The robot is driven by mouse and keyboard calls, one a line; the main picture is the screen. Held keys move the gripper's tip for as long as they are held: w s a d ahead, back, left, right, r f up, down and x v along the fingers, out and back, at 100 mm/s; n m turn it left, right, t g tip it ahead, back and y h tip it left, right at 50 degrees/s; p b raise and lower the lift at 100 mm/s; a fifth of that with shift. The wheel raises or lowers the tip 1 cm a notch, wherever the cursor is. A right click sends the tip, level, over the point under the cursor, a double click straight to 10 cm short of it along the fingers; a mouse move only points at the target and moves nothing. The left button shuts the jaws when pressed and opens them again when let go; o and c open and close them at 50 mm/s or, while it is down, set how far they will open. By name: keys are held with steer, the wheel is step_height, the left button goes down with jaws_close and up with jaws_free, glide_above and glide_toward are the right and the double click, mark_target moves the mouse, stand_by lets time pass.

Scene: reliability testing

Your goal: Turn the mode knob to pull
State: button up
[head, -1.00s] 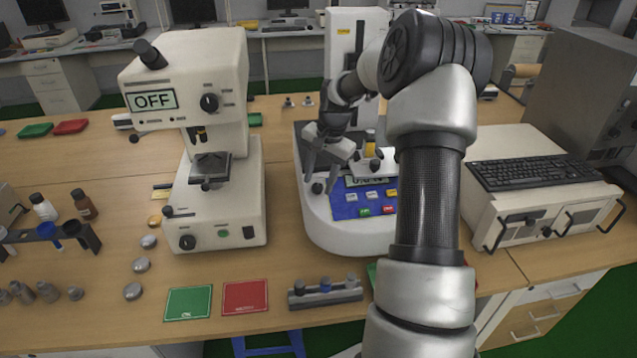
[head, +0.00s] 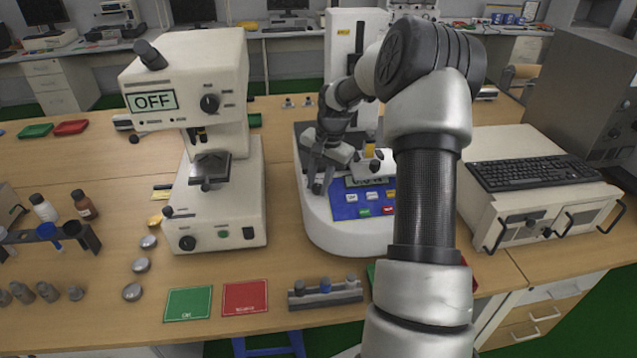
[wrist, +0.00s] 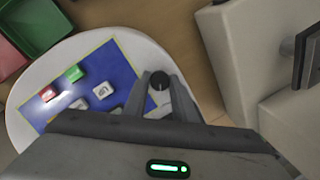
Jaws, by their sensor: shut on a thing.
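The mode knob (wrist: 160,81) is a small black round knob beside the blue button panel (wrist: 88,88) of the white middle machine (head: 335,232). My gripper (head: 319,187) reaches down to the left front of that machine. In the wrist view, my gripper's fingers (wrist: 160,88) stand on either side of the knob and are shut on it. In the head view the fingers mostly hide the knob. I cannot read any pull marking or the knob's pointer direction.
A white machine with an OFF display (head: 152,100) stands close on the left. A keyboard (head: 535,172) sits on a beige unit at the right. Green (head: 188,303) and red (head: 245,298) mats and a small weight rack (head: 325,292) lie in front.

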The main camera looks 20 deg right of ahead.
mark_target(313, 200)
steer(key=n, duration=0.3)
steer(key=n+h, duration=0.1)
steer(key=n, duration=0.1)
steer(key=shift+w+a+r+n+g+p, duration=0.1)
steer(key=shift+w+n+g+p, duration=0.05)
steer(key=shift+n+g+p, duration=0.25)
steer(key=n+h, duration=0.1)
steer(key=n, duration=0.4)
steer(key=shift+a, duration=0.1)
steer(key=shift+n, duration=0.3)
steer(key=o, duration=1)
steer(key=shift+o, duration=0.2)
step_height(313, 200, up, 17)
steer(key=s+a, duration=0.1)
steer(key=shift+a+p, duration=0.35)
